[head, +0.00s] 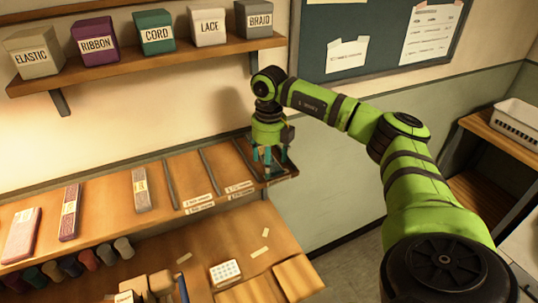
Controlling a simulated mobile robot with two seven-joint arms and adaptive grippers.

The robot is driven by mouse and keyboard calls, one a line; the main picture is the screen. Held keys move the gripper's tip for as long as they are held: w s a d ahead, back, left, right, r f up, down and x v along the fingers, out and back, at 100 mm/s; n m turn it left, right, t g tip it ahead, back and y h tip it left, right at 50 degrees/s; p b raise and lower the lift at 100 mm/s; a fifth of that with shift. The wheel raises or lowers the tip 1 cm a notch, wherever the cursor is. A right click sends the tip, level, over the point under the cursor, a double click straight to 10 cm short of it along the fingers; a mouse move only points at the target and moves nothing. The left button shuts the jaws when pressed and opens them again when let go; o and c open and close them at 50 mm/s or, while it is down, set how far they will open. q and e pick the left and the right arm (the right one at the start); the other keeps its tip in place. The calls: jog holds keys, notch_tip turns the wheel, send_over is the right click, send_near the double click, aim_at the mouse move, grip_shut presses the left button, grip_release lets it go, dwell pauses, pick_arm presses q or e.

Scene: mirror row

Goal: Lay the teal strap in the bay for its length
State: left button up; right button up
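My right gripper (272,170) reaches down from the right arm to the right end of the sloped wooden shelf (185,172). Teal shows at and between its fingers; I cannot clearly separate a teal strap from the fingers, nor tell whether they are closed on it. Dark dividers (208,172) split the shelf's right part into bays. Two bays look empty, with small white labels (198,201) at their front edge. The rightmost bay is partly hidden by the gripper. My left gripper is not in view.
A pink strip (21,235), a purple strip (70,212) and a grey-brown strip (141,189) lie further left on the shelf. Labelled boxes, including a teal CORD box (154,31), stand on the upper shelf (150,62). A table (215,245) with small items is below.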

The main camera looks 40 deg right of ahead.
jog(key=shift+r, duration=0.3)
notch_tip(320, 180, up, 6)
jog(key=b, duration=0.2)
jog(key=shift+w+f+b, duration=0.1)
jog(key=shift+f+b, duration=0.05)
jog(key=shift+b, duration=0.25)
pick_arm(q)
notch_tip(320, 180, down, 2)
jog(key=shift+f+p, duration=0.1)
jog(key=shift+p, duration=0.25)
pick_arm(e)
notch_tip(320, 180, up, 6)
dwell(1.5)
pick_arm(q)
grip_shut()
